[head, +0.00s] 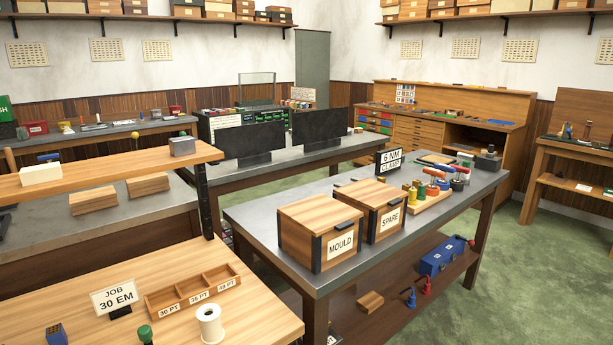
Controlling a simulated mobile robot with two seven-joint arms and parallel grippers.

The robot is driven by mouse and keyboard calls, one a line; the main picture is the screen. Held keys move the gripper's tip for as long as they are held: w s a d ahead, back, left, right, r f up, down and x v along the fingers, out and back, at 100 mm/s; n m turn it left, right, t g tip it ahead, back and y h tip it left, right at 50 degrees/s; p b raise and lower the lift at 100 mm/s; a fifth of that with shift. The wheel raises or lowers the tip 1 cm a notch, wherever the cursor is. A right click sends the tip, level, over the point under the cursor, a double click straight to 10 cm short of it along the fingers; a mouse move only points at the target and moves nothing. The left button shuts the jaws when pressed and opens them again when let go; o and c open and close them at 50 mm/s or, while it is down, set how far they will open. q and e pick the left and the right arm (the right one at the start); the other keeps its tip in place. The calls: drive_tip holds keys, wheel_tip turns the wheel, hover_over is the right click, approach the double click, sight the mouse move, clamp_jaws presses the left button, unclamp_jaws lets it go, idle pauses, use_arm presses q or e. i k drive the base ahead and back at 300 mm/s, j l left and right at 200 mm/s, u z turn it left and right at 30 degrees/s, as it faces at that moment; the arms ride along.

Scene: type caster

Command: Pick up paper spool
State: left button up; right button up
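A white spool (210,326), which looks like the paper spool, stands upright on the light wooden bench (262,318) at the bottom of the head view. Its lower end is near the picture's bottom edge. It stands just in front of a wooden three-compartment tray (186,302) with labels on its front, apart from it. Neither of my grippers shows in the view, so their position and state cannot be seen.
A raised shelf (120,172) stands behind. A grey-topped table (262,222) with MOULD and SPARE boxes is beyond. The bench right of the spool is clear.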

sight(208, 314)
drive_tip(key=j+u, duration=0.15)
drive_tip(key=u, duration=0.3)
drive_tip(key=i+j+u, duration=0.15)
drive_tip(key=u, duration=0.25)
drive_tip(key=i+j+u, duration=0.1)
drive_tip(key=u, duration=0.35)
drive_tip(key=i+j, duration=0.2)
drive_tip(key=i, duration=0.15)
drive_tip(key=k+l+z, duration=0.1)
drive_tip(key=z, duration=0.9)
drive_tip(key=k+u, duration=0.1)
